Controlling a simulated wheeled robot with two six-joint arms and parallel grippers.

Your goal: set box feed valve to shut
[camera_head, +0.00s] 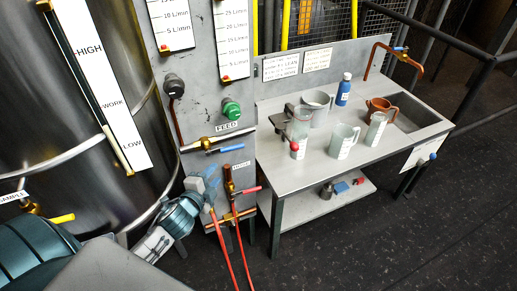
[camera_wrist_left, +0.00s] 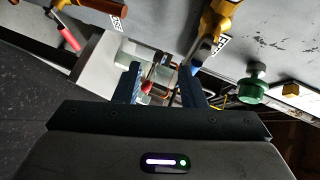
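The valve under the FEED label (camera_head: 227,127) has a brass body (camera_head: 205,143) and a blue lever (camera_head: 232,149) on the grey panel. The lever points right, roughly along the brass pipe. In the left wrist view the brass body (camera_wrist_left: 215,22) is at the top and the blue lever (camera_wrist_left: 201,55) reaches down close to the right-hand finger. My left gripper (camera_head: 208,188) is below and left of this valve in the head view. In the left wrist view its fingers (camera_wrist_left: 160,85) are apart, with nothing clearly held. My right gripper is not in view.
A red-handled valve (camera_head: 245,190) with red hoses sits below, close to my gripper. A green knob (camera_head: 231,110) is above the FEED label. A bench (camera_head: 290,172) with jugs and a blue bottle (camera_head: 343,90) stands at the right. A steel tank is at the left.

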